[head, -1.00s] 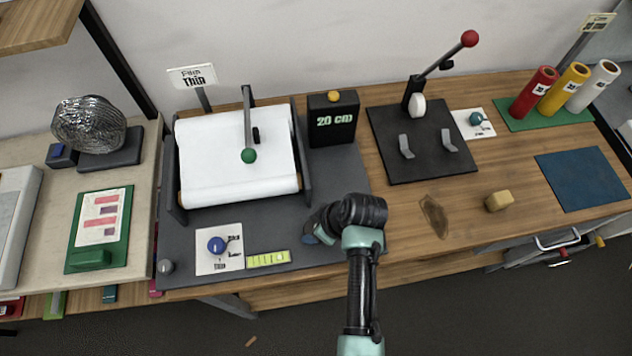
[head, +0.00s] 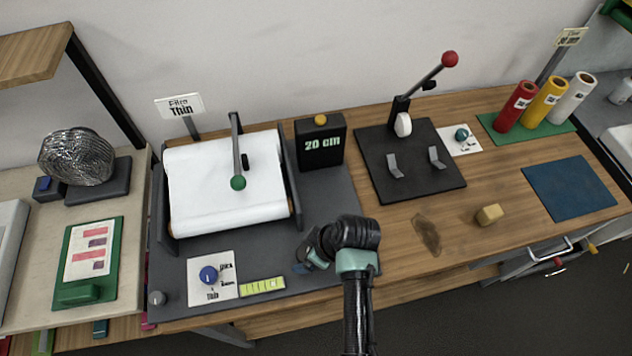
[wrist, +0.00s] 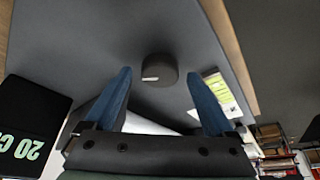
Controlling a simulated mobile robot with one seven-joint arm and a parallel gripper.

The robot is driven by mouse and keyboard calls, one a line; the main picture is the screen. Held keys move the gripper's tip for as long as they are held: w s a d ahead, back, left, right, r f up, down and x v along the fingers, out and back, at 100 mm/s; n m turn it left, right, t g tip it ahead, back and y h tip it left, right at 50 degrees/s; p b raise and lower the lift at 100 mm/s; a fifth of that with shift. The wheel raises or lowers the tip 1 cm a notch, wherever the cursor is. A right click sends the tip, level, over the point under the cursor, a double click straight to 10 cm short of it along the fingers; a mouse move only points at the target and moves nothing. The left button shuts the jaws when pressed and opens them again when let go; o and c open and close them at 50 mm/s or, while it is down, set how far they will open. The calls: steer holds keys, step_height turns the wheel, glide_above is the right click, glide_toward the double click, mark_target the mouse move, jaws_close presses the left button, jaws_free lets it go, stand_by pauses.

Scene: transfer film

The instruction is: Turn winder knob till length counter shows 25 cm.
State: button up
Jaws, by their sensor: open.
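The length counter (head: 322,152) is a black box with a yellow button on top; its green digits read 20 cm. It also shows at the left of the wrist view (wrist: 30,125). A dark round knob with a white mark (wrist: 160,68) sits on the grey base, ahead of and between my fingertips in the wrist view. I cannot tell whether the fingers touch it. In the head view my gripper hides this knob. My gripper (head: 304,264) is open, with two blue fingers apart (wrist: 159,73). The white film roll (head: 225,185) lies in its frame under a green-tipped lever.
A thickness card with a blue ball (head: 213,277) and a yellow-green scale strip (head: 262,287) lie left of my gripper. A small grey knob (head: 157,298) is at the base's front left corner. A black lever press (head: 410,170) stands right. A tan block (head: 489,214) lies on the wood.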

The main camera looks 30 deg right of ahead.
steer(key=b+v, duration=0.1)
steer(key=v, duration=1.1)
steer(key=shift+r, duration=0.3)
steer(key=shift+d, duration=0.1)
steer(key=w+r+m+t+h+b, duration=0.25)
steer(key=w+r+t, duration=0.35)
steer(key=w+r, duration=0.75)
steer(key=w+a+r+t+h, duration=0.1)
steer(key=w+a+r+t, duration=0.15)
steer(key=r, duration=0.65)
steer(key=w+a+r+t+h, duration=0.1)
steer(key=a+r+t, duration=0.25)
steer(key=r, duration=0.65)
steer(key=s+a+r+m+t, duration=0.1)
steer(key=s+a+r+t, duration=0.2)
steer(key=r, duration=0.5)
steer(key=s+a+r+m+t+y, duration=0.1)
steer(key=s+a+r+t, duration=0.2)
steer(key=r, duration=0.5)
steer(key=s+a+r+m+t+y+b, duration=0.1)
steer(key=s+a+r+t, duration=0.2)
steer(key=s+r+t, duration=0.2)
step_height(320, 180, up, 3)
steer(key=shift+s+a+r, duration=0.15)
steer(key=shift+s+a, duration=0.05)
steer(key=shift+s, duration=0.5)
